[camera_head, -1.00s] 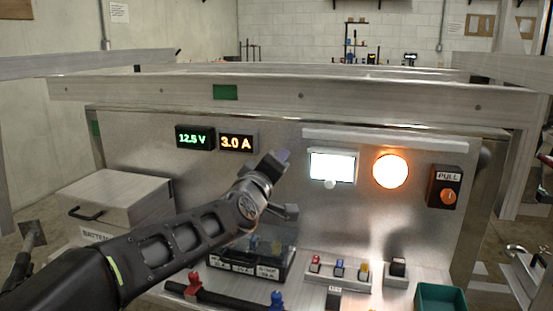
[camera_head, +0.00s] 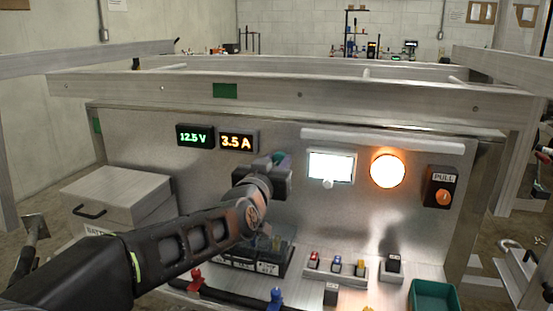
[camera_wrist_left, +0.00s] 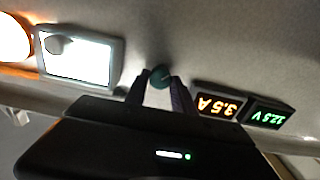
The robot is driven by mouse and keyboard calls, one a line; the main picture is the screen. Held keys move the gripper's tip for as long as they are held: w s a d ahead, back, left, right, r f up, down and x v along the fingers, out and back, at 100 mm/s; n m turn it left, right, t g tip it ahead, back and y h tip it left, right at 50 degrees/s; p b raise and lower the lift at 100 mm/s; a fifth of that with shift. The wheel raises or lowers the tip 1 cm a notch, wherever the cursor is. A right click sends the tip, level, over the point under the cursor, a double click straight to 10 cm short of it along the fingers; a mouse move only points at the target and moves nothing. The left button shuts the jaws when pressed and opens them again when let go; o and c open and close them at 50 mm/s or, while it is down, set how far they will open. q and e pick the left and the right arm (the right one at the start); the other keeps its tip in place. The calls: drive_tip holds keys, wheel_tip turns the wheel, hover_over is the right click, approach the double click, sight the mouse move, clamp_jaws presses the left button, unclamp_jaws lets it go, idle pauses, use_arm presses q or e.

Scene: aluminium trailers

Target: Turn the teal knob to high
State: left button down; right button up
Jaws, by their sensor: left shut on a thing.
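The teal knob (camera_head: 280,157) is on the upright metal panel, right of the amber display (camera_head: 237,141) that reads 3.5 A. It also shows in the left wrist view (camera_wrist_left: 160,76) as a small round teal piece. My left gripper (camera_wrist_left: 159,86) is shut on the knob, with one finger on each side of it. In the head view the gripper hides most of the knob, and I see no scale marks around it. My right gripper is not in view.
A green display (camera_head: 195,136) reads 12.5 V. A lit white screen (camera_head: 331,167), a glowing round lamp (camera_head: 388,171) and a PULL switch box (camera_head: 441,187) are to the right. Coloured switches and a green tray (camera_head: 433,296) are below. A box (camera_head: 117,196) stands left.

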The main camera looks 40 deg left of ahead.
use_arm(q)
drive_tip(key=shift+f+m, duration=0.1)
drive_tip(key=shift+m, duration=1.6)
drive_tip(key=shift+p, duration=0.3)
drive_tip(key=c, duration=1.1)
unclamp_jaws()
drive_tip(key=shift+o, duration=0.2)
drive_tip(key=v, duration=0.8)
